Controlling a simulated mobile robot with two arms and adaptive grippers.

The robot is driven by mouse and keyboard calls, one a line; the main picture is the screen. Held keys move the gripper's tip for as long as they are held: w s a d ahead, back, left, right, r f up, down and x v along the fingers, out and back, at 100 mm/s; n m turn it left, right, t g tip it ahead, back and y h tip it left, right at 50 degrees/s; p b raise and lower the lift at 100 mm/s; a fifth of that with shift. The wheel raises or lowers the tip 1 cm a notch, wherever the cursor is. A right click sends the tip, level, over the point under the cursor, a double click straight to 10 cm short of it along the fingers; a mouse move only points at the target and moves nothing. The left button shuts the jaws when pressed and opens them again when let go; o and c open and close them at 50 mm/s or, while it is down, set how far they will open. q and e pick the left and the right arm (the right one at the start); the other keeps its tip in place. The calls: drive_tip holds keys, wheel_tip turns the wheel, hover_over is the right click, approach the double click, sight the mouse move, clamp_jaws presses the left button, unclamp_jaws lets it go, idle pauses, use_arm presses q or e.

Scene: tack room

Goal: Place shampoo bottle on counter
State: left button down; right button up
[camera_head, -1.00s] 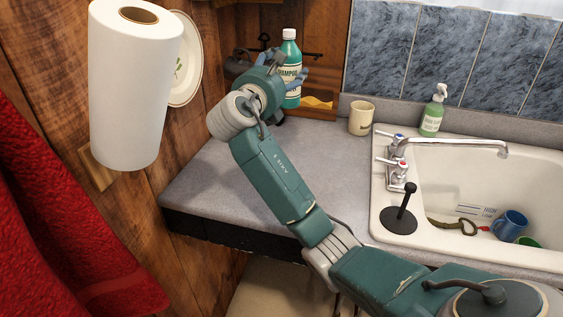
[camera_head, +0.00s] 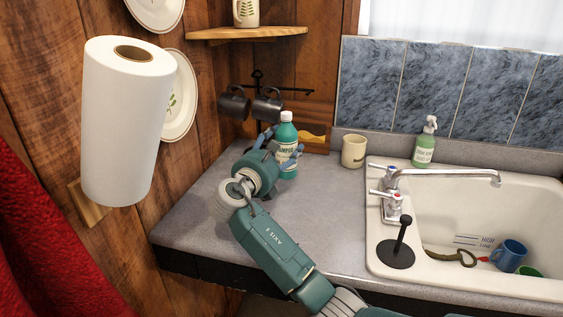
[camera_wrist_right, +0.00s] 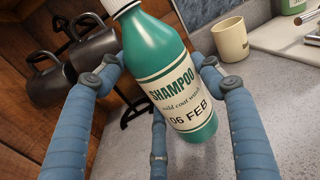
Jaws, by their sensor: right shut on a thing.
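The shampoo bottle (camera_head: 288,146) is teal-green with a white cap and a cream label. In the head view it is upright at the back left of the grey counter (camera_head: 310,215). My right gripper (camera_head: 278,152) is shut on it, with blue fingers around its sides. The wrist view shows the bottle (camera_wrist_right: 172,75) between the fingers, its label reading "SHAMPOO". The bottle's base is low near the counter surface (camera_wrist_right: 280,130); I cannot tell whether it touches. My left gripper is not in view.
A cream mug (camera_head: 353,151) stands right of the bottle. Dark mugs (camera_head: 234,105) hang on the wall behind. A sink (camera_head: 470,205) with a faucet (camera_head: 440,178) fills the right. A green soap bottle (camera_head: 424,148) stands behind it. A paper towel roll (camera_head: 125,125) is at left. The counter's front left is clear.

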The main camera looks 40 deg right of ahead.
sight(282, 161)
drive_tip(key=shift+f, duration=2.2)
drive_tip(key=o, duration=1.6)
drive_tip(key=shift+f, duration=0.1)
drive_tip(key=shift+o, duration=0.2)
drive_tip(key=b+v, duration=0.1)
drive_tip(key=v, duration=1)
drive_tip(key=shift+s+a, duration=0.4)
drive_tip(key=shift+a, duration=0.1)
